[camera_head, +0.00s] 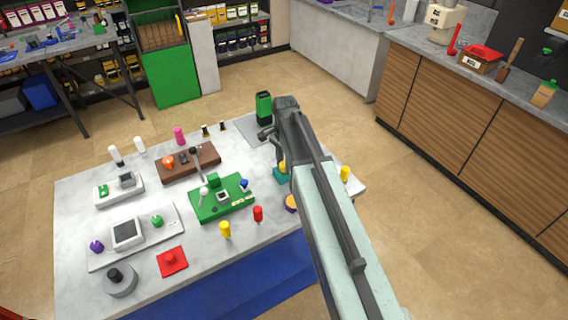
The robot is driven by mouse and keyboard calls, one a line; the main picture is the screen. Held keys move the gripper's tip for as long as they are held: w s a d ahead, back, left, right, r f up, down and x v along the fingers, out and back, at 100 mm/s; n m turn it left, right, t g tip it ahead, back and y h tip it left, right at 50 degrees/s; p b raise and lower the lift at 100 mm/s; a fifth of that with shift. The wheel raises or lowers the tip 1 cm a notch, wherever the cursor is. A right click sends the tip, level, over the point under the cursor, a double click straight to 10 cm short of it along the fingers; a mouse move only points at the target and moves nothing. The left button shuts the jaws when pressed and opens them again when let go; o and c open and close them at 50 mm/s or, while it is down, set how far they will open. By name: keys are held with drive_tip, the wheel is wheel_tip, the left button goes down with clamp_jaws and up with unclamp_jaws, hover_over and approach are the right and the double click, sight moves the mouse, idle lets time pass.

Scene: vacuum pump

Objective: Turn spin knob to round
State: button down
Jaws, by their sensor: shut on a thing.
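My gripper (267,134) is dark grey and reaches over the far right part of the marble-topped table (75,205). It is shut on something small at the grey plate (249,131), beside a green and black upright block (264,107). The held thing is hidden by the dark fingers, and I cannot tell whether it is the spin knob. No knob is clearly marked as the spin knob, and its setting cannot be read.
A green board (222,208), a brown block (188,172), a white panel with a screen (140,247) and a grey round knob (120,282) stand on the table. Several coloured pegs stand around them. A wooden counter (470,110) is at right. The floor between is clear.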

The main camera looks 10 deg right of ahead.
sight(284, 164)
drive_tip(key=shift+m, duration=0.9)
drive_tip(key=c, duration=1)
unclamp_jaws()
wheel_tip(284, 164, up, 8)
drive_tip(key=p, duration=0.8)
drive_tip(key=shift+f, duration=0.1)
